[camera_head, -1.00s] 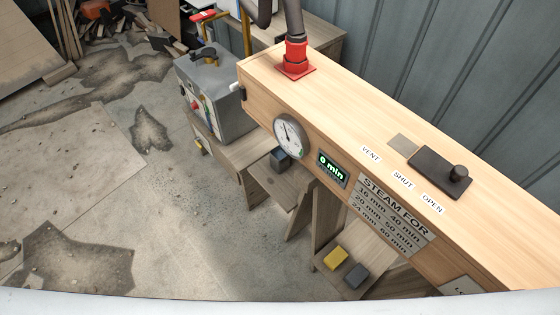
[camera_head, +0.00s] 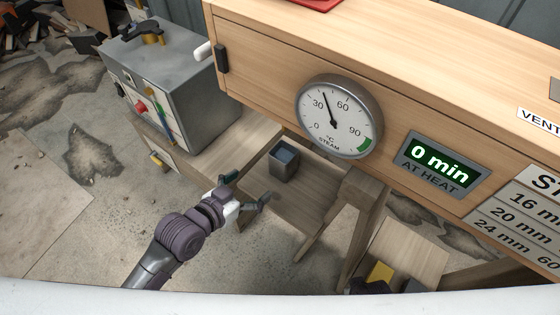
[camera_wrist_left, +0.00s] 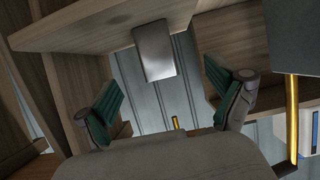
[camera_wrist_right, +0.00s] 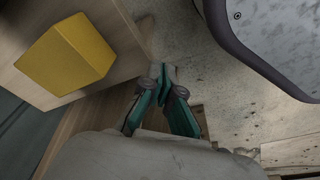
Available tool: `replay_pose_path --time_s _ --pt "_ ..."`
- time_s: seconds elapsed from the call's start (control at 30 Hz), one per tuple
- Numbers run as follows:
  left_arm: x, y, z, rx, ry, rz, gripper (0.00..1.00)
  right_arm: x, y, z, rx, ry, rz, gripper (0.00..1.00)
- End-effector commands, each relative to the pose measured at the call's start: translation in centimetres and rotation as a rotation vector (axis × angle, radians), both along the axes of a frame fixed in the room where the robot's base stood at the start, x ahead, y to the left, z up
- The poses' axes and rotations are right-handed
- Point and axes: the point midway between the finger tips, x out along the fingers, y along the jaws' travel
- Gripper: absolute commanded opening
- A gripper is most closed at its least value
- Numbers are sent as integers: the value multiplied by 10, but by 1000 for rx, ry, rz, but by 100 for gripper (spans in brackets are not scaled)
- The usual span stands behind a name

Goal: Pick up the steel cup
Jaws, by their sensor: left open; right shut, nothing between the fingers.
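The steel cup (camera_head: 284,165) is a small grey, open-topped vessel standing on a low wooden shelf below the steam gauge. In the left wrist view the cup (camera_wrist_left: 155,50) appears ahead, roughly midway between the fingers and apart from them. My left gripper (camera_head: 248,188) is open and empty, just left of and nearer than the cup. Its spread green-padded fingers also show in the left wrist view (camera_wrist_left: 168,95). My right gripper (camera_wrist_right: 164,75) is shut and empty in its wrist view, beside a yellow block (camera_wrist_right: 68,55).
The wooden steam box (camera_head: 260,50), with its gauge (camera_head: 338,115) and display (camera_head: 442,163), overhangs the shelf (camera_head: 300,200). A grey metal boiler (camera_head: 165,85) stands to the left on a bench. A trestle leg (camera_head: 355,225) stands right of the cup. Open floor lies at left.

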Motion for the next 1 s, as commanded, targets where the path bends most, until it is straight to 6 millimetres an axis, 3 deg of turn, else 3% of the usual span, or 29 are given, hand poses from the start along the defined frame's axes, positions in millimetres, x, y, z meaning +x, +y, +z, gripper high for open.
replay_pose_path --time_s 0.13,0.43,0.73,1.0 --pt "8 -11 2 -10 -15 -12 94 5 0 6 0 -6 -1 0" --pt "51 -42 -21 -9 -14 -11 94 21 3 41 3 -29 -5 0" --pt "68 -56 -31 -9 -13 -11 94 27 3 61 4 -40 -7 0" --pt "95 -77 -47 -9 -14 -10 94 33 3 99 6 -60 -11 0"
